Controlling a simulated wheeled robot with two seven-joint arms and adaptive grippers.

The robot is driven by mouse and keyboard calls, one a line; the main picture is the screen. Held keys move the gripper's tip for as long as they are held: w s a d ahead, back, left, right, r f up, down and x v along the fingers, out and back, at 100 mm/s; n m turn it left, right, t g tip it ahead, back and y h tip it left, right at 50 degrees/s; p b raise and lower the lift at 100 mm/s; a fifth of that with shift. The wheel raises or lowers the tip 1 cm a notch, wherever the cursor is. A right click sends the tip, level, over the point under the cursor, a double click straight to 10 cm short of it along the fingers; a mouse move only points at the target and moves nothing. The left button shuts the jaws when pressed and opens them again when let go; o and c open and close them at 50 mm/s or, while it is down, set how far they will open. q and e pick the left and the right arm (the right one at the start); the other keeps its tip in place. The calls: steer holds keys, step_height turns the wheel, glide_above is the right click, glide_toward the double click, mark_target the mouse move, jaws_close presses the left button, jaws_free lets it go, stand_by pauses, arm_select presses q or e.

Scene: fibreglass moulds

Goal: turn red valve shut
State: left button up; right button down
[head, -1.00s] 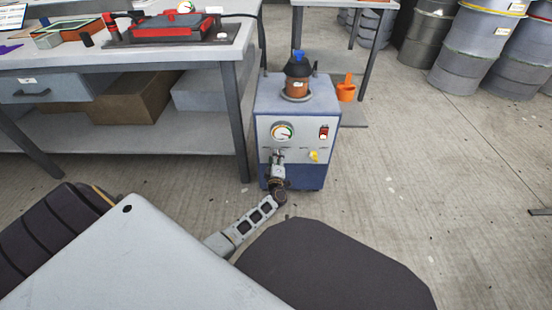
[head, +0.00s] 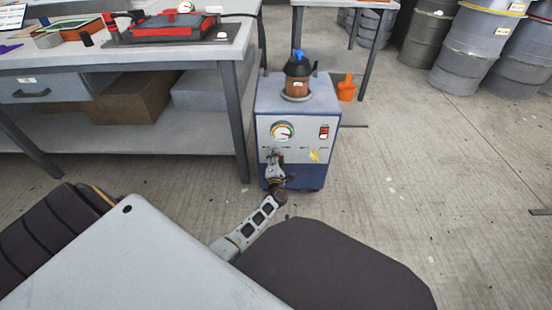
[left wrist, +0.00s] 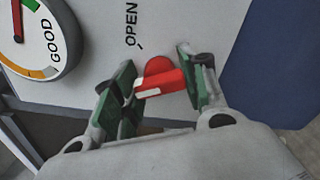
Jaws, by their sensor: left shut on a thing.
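The red valve (left wrist: 160,72) is on the pale front panel of the blue-grey pump unit (head: 265,105). In the left wrist view, its red handle with a white stripe lies between the green finger pads of my left gripper (left wrist: 154,64), which is shut on it. The word OPEN is printed on the panel beside the valve. In the head view my left gripper (head: 276,157) is at the panel, below the round gauge (head: 282,131), and hides the valve. The gauge also shows in the left wrist view (left wrist: 40,45). My right gripper is out of view.
A yellow handle (head: 314,156) and a red switch (head: 323,132) are on the same panel, to the right. A brown pot with a black top (head: 297,75) stands on the unit. A workbench (head: 190,62) is close on the left.

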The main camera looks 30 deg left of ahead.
arm_select(q)
steer(key=shift+f+n, duration=0.1)
steer(key=shift+n, duration=1.8)
steer(key=o, duration=1)
steer(key=shift+o, duration=0.2)
steer(key=shift+s, duration=0.1)
steer(key=v, duration=1.2)
